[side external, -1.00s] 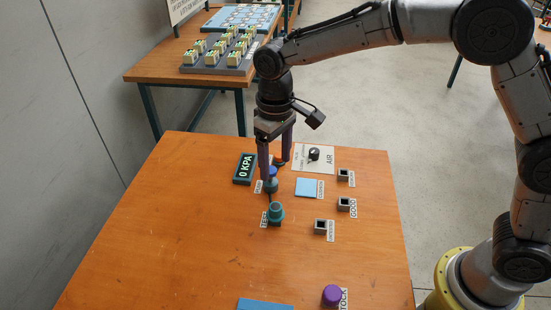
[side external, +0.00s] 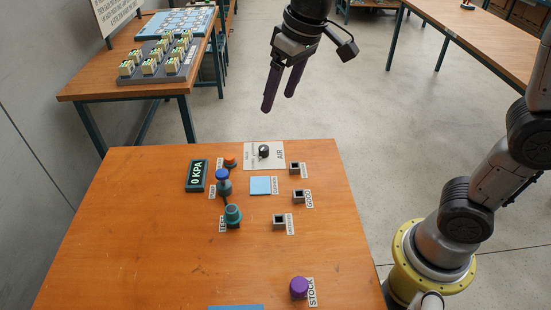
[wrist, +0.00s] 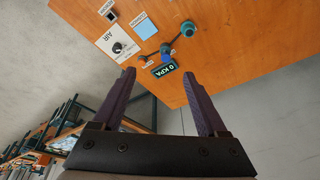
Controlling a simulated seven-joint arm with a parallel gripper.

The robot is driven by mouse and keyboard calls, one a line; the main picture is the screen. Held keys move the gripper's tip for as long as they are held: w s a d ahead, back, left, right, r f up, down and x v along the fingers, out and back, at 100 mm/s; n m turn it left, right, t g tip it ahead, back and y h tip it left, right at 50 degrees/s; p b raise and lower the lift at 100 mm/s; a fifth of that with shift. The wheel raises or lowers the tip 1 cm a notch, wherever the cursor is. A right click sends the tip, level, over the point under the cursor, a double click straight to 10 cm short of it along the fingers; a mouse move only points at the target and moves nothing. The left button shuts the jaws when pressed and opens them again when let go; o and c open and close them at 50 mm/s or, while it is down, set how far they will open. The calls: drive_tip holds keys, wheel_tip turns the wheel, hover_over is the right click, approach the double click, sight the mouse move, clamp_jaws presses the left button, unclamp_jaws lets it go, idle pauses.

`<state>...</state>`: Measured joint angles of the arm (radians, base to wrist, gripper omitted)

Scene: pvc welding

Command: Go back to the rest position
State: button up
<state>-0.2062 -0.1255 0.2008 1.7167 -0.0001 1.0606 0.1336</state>
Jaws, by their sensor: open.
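My gripper (side external: 283,88) is raised well above the back edge of the wooden table (side external: 130,250) in the side view, apart from everything on it. Its two dark fingers are spread with nothing between them. The wrist view also shows the open, empty gripper (wrist: 158,88), with the table upper right. On the table stand a blue-topped fitting (side external: 223,183), a teal fitting (side external: 233,216) and an orange-red button (side external: 230,160). The pressure display (side external: 197,176) reads 0 KPA. The AIR panel (side external: 265,155) carries a black knob.
A light blue square (side external: 261,186) and several small square sockets (side external: 279,222) with labels sit on the table. A purple cap (side external: 299,287) stands by the STOCK label. A back table (side external: 110,90) holds trays of small parts. The air around my gripper is clear.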

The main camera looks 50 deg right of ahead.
drive_tip(key=s+d+r+m+t, duration=0.1)
drive_tip(key=s+d, duration=0.2)
drive_tip(key=s, duration=0.2)
drive_tip(key=s+d+r+t, duration=0.1)
drive_tip(key=s+d, duration=0.2)
drive_tip(key=s, duration=0.3)
drive_tip(key=s+d+f, duration=0.1)
drive_tip(key=s+f, duration=0.5)
drive_tip(key=s, duration=0.3)
drive_tip(key=shift+d+f+h, duration=0.3)
drive_tip(key=shift+f+h, duration=0.05)
drive_tip(key=shift+h, duration=0.05)
drive_tip(key=shift+c, duration=0.3)
idle(0.6)
